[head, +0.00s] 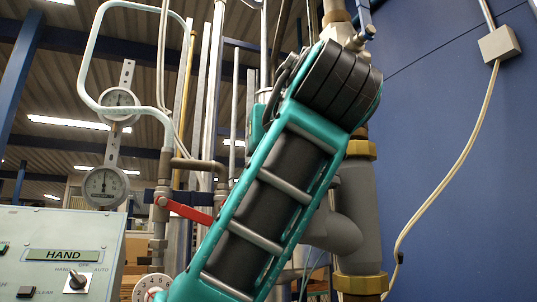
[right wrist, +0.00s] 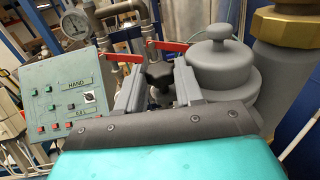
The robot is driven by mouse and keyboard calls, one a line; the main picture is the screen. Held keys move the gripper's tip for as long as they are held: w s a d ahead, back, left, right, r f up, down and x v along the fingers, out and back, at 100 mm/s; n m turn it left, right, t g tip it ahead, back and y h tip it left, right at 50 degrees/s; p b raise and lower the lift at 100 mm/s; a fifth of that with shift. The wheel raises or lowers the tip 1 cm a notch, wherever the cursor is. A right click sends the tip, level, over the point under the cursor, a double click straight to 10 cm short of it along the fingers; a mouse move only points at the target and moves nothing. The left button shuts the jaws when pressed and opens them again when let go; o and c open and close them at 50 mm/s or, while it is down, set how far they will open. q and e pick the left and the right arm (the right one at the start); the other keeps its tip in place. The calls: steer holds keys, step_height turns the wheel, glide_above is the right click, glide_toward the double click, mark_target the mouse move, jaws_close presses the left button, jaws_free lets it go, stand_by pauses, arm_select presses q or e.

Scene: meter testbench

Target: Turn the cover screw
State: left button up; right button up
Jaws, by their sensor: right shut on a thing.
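The cover screw, a black lobed knob (right wrist: 157,76), shows in the right wrist view between the two grey fingers of my right gripper (right wrist: 159,66). The gripper is shut on the knob. Part of the knob is hidden behind the fingers. A grey round cover (right wrist: 222,60) with a small top knob sits just right of the fingers. In the head view my teal and black arm crosses the middle and hides the screw and the gripper. My left gripper is in neither view.
A control panel marked HAND (head: 62,256) stands at left, and also in the right wrist view (right wrist: 68,98). Dial gauges (head: 105,186), pipes and a red lever (head: 186,211) are close by. A thick grey pipe (head: 358,210) with brass fittings stands right, before a blue wall (head: 450,130).

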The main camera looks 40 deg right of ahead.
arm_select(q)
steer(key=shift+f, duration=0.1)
arm_select(e)
steer(key=shift+d+n+t+y, duration=0.15)
steer(key=shift+n+t+y, duration=0.25)
steer(key=shift+n+y, duration=0.5)
steer(key=shift+y, duration=0.5)
steer(key=o, duration=0.8)
steer(key=shift+o, duration=1.2)
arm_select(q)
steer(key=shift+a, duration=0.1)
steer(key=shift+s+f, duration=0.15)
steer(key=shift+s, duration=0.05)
